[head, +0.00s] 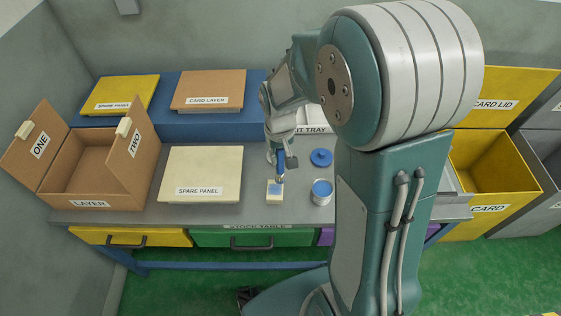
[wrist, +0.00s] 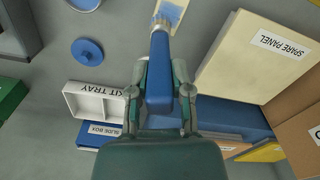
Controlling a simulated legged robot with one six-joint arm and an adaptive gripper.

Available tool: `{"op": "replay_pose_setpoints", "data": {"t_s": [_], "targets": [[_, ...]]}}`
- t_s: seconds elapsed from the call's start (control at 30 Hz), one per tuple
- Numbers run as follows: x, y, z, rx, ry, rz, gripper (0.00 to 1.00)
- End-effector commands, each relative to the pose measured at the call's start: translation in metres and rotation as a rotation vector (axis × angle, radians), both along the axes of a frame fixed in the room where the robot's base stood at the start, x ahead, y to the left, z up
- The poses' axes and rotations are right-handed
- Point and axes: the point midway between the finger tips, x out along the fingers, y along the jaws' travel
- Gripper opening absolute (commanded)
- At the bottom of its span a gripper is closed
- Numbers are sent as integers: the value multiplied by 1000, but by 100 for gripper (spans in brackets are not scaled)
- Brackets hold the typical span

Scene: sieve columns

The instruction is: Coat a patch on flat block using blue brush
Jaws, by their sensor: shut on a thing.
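My gripper (head: 281,160) is shut on the handle of the blue brush (head: 281,174), which points down. In the wrist view, the brush (wrist: 159,72) runs up between the two fingers of my gripper (wrist: 160,100). The flat block (head: 274,198) is small and cream, lying near the table's front edge under the brush. A blue patch shows on its top; the block (wrist: 184,38) also shows at the wrist view's top. The brush head is at the block, but I cannot tell whether it touches. An open can of blue paint (head: 321,193) stands just right of the block.
A blue lid (head: 321,157) lies behind the can. A spare panel (head: 201,170) lies left of the block, with an open carton (head: 88,170) further left. The kit tray (wrist: 97,101) is behind my gripper. Yellow bins (head: 497,165) stand at right.

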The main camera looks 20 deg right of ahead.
Motion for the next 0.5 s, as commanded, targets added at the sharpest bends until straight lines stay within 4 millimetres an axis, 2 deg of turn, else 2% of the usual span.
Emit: {"op": "replay_pose_setpoints", "data": {"t_s": [0.23,0.5], "targets": [[3,-1,20,1,-2,0,0],[3,0,23,0,0,-1,0]]}}
